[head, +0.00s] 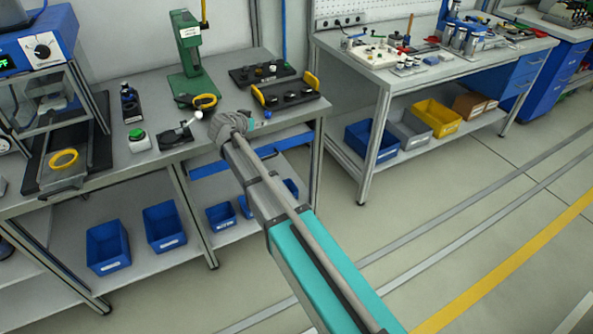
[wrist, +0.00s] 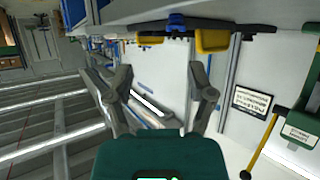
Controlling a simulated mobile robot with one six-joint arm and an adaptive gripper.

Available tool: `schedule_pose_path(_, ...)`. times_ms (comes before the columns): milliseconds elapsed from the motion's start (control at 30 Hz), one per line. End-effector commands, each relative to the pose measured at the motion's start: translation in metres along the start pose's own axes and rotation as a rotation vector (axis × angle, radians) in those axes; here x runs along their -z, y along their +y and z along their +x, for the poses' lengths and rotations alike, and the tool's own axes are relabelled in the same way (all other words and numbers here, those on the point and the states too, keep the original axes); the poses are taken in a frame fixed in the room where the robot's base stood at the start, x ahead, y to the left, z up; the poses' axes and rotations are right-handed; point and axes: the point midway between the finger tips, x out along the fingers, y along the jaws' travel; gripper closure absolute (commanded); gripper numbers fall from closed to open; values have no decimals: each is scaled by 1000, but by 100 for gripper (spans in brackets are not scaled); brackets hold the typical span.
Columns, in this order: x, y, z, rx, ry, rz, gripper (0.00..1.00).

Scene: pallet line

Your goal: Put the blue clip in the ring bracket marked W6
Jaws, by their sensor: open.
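My gripper (wrist: 162,92) shows in the wrist view with its two grey fingers spread apart and nothing between them. In the head view the end of my arm is over the front edge of the left bench, and its wrist mostly hides the gripper. A small blue piece (head: 267,114) lies close to the arm's end, near the bench edge; I cannot tell whether it is the blue clip. A blue piece also shows at the top of the wrist view (wrist: 176,22). No W6 mark is readable, and I cannot make out the ring bracket.
The left bench carries a green press (head: 188,45), a black tray with yellow handles (head: 287,98) and a small unit with a green button (head: 138,138). Blue bins (head: 108,246) stand on its lower shelf. A second bench (head: 375,68) is at right, with open floor before it.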

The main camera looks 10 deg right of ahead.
Motion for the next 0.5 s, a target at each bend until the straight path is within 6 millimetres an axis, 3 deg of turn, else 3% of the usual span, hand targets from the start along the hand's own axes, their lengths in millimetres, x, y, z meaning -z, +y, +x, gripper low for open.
schedule_pose_path(267, -45, 104, 4, -85, -261, -131, 30)
schedule_pose_path(500, -103, 202, -19, -50, -608, -293, 30)
